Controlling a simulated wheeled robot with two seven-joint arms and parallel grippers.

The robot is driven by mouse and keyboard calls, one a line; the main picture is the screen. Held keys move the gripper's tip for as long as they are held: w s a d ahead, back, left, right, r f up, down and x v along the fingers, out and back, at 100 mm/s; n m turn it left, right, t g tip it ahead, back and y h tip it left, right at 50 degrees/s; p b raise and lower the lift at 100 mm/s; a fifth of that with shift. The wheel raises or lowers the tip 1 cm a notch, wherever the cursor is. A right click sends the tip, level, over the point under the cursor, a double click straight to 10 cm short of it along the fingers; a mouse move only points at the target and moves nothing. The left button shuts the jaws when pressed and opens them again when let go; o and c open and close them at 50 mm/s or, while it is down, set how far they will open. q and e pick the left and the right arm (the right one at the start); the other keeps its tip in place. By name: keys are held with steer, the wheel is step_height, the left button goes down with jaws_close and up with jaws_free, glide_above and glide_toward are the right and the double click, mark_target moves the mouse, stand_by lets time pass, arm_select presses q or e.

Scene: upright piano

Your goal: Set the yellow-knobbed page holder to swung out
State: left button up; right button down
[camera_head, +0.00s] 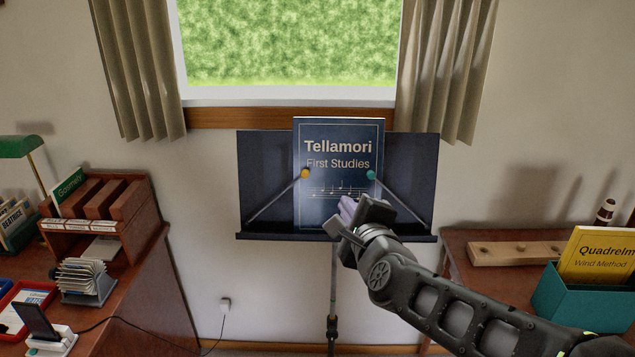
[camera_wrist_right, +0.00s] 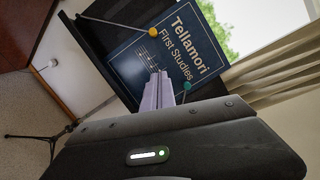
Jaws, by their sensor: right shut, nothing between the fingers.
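A dark music stand (camera_head: 262,160) holds a blue book, "Tellamori First Studies" (camera_head: 338,150), upright on its ledge. The yellow-knobbed page holder (camera_head: 305,173) slants from the lower left of the stand up to the right, its knob over the book's left part. It also shows in the wrist view (camera_wrist_right: 153,32). The teal-knobbed page holder (camera_head: 371,175) slants in from the lower right, its knob over the book's right part. My right gripper (camera_head: 346,208) is shut and empty in front of the book's lower right, below and right of the yellow knob. In the wrist view its pale fingers (camera_wrist_right: 158,92) point toward the book. My left gripper is out of view.
A wooden desk with a brown organizer (camera_head: 108,205) and card rack (camera_head: 86,278) stands at left. At right, a side table holds a wooden board (camera_head: 515,253) and a teal box (camera_head: 580,302) with a yellow book. The wall left of the stand is clear.

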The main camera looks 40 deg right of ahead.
steer(key=shift+w, duration=0.15)
steer(key=p+x, duration=0.1)
steer(key=x, duration=0.9)
steer(key=shift+w+a+r+p, duration=0.65)
steer(key=shift+w+a+p, duration=0.2)
steer(key=shift+p, duration=0.4)
steer(key=shift+w+a+r, duration=0.1)
steer(key=shift+w+a, duration=0.05)
steer(key=shift+a, duration=0.2)
steer(key=shift+w+a, duration=0.1)
steer(key=shift+w, duration=0.1)
